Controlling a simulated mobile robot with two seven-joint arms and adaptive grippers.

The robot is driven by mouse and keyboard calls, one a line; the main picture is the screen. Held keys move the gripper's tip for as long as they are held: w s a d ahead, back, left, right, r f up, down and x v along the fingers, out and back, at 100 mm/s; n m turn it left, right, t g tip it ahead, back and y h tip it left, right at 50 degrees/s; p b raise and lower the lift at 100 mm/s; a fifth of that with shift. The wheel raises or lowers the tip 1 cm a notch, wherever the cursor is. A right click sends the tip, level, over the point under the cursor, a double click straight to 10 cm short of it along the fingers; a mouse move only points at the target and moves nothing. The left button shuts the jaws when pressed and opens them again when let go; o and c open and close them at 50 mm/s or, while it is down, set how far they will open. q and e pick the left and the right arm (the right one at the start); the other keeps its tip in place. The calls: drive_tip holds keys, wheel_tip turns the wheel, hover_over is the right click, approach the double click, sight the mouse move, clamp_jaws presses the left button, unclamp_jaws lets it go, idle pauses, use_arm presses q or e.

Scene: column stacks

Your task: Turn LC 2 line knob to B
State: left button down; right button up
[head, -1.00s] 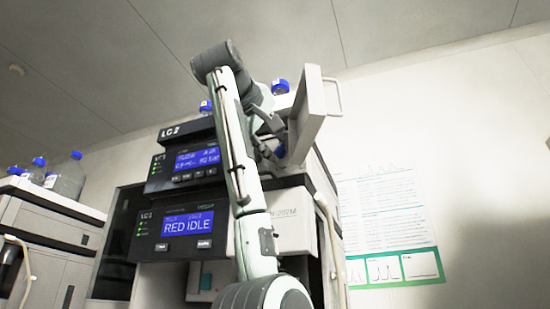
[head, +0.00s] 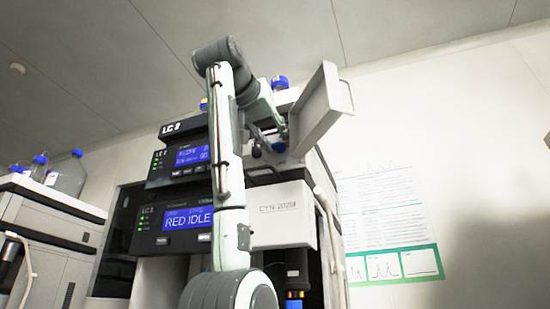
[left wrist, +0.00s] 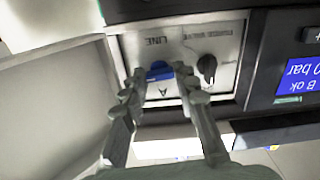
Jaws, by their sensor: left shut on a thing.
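The blue LINE knob (left wrist: 158,71) sits on a grey panel, upside down in the left wrist view. It lies between the two fingertips of my left gripper (left wrist: 157,79), which is shut on it. A letter A shows beside the knob on the side towards my gripper; a B mark on the knob's panel cannot be made out. My right gripper is not in view.
A black knob (left wrist: 207,66) sits close beside the LINE knob. A blue display (left wrist: 301,77) reads "B ok" and "0 bar". The open door (head: 322,108) stands out to the right of my arm. Blue-capped bottles (head: 280,83) stand on top.

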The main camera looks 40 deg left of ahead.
use_arm(q)
drive_tip(key=shift+m, duration=0.6)
drive_tip(key=c, duration=1.2)
unclamp_jaws()
drive_tip(key=shift+s+a, duration=0.1)
drive_tip(key=shift+o, duration=0.2)
drive_tip(key=v, duration=0.8)
